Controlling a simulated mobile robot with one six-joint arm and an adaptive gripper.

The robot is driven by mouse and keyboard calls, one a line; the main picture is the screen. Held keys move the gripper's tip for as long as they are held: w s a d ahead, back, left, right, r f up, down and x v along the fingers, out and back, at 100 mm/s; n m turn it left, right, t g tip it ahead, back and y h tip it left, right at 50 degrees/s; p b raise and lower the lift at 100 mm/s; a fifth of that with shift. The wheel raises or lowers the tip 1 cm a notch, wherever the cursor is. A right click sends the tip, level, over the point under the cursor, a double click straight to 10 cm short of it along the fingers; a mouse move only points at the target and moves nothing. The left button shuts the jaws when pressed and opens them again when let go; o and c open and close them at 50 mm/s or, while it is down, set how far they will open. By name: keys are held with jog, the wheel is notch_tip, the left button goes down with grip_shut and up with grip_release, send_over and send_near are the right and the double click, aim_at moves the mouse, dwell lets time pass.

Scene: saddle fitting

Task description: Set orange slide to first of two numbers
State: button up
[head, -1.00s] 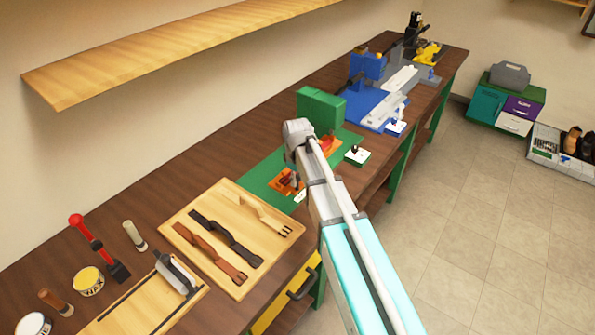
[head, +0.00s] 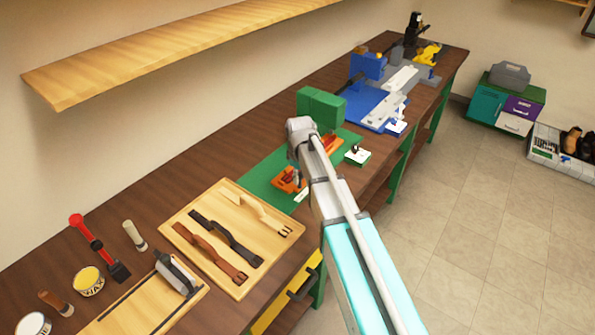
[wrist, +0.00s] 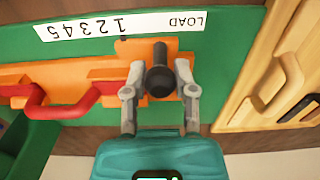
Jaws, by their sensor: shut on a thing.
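The orange slide (wrist: 148,50) lies on the green bed in the wrist view, with a dark round knob (wrist: 160,81) standing up from it. My gripper (wrist: 160,92) has one finger on each side of the knob and is shut on it. A white strip (wrist: 90,25) along the slide reads LOAD and 1 to 5, upside down in this view. The slide's upper edge lies below the 1. In the head view the orange parts (head: 288,181) show partly behind my arm, and the knob is hidden there.
A red handle (wrist: 62,108) sits on the orange rail left of the slide. A wooden board with straps (head: 185,222) lies in front of the green station (head: 322,107). A blue station (head: 375,108) stands farther along the bench.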

jog(key=shift+w+d, duration=0.25)
jog(key=shift+w, duration=0.1)
jog(key=shift+w+d, duration=0.1)
jog(key=shift+w, duration=0.05)
dwell(0.4)
jog(key=shift+w+d, duration=0.3)
jog(key=shift+w, duration=0.05)
dwell(0.4)
jog(key=o, duration=0.8)
jog(key=shift+o, duration=0.2)
notch_tip(320, 180, up, 6)
jog(key=p, duration=0.6)
